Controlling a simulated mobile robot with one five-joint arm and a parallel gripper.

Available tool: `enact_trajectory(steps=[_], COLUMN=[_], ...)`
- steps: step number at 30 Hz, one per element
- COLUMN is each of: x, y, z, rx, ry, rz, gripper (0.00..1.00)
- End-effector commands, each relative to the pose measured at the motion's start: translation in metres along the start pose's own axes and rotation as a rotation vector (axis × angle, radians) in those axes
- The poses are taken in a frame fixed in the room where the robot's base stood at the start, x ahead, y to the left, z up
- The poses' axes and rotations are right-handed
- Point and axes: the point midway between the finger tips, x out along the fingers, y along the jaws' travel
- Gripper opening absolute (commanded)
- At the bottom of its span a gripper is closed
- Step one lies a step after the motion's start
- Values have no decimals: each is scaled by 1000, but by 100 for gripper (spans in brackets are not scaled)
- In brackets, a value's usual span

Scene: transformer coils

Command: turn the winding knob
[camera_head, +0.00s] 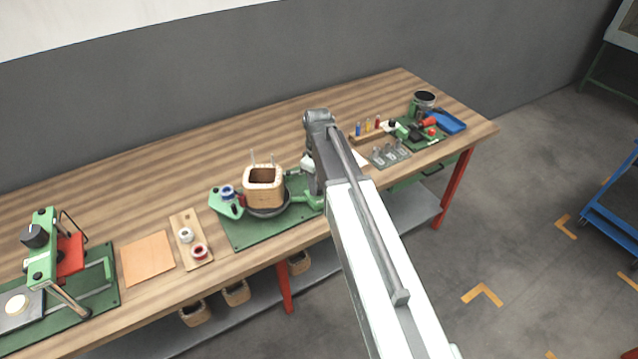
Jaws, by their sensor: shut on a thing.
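The winding device stands on a green base plate (245,236) at the middle of the bench. A squarish wooden coil former (263,190) sits upright on its dark round plate (268,212). A green housing (304,201) reaches right from the plate towards my arm. My gripper (313,187) is at the right end of this housing, pointing down and mostly hidden by my own arm. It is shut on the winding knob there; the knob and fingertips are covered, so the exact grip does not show.
A green holder with a blue-and-white spool (227,193) stands left of the former. Further left are a board with two spools (191,240), an orange sheet (147,258) and a green press (42,250). Small tools and a blue tray (451,123) lie right. The bench behind is clear.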

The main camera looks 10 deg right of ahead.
Motion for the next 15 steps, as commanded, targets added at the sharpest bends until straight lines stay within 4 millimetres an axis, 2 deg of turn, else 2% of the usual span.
enact_trajectory(steps=[15], x=[0], y=[1], z=[2], rx=[-103], ry=[-5], rz=[3], gripper=[0])
